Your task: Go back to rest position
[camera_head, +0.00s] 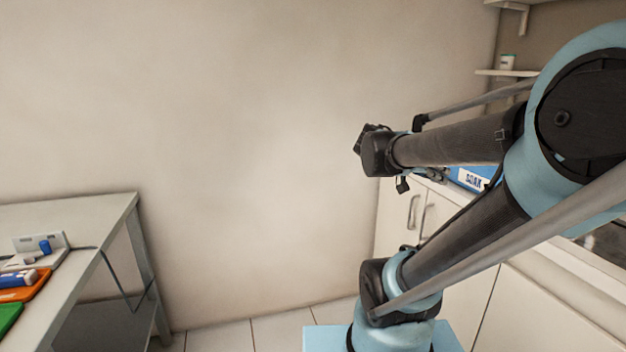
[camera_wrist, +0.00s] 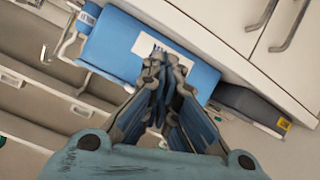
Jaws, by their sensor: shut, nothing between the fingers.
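My gripper (camera_wrist: 163,66) shows in the wrist view with its fingers drawn together and nothing between them. It hangs above a counter, over a blue tray or box (camera_wrist: 115,45) with a white label. I cannot tell how far above it the fingertips are. In the head view my arm is folded on the right side, reaching toward the counter. The gripper itself is mostly hidden there behind my arm links. The blue tray's label, reading "SOAK", shows behind my arm in the head view (camera_head: 472,179).
White cabinets (camera_head: 395,222) with metal handles stand on the right, below the counter. A wall shelf (camera_head: 508,72) holds a small container. On the left is a table (camera_head: 85,213) with an orange tray (camera_head: 32,288), a green tray and a device. The floor between is clear.

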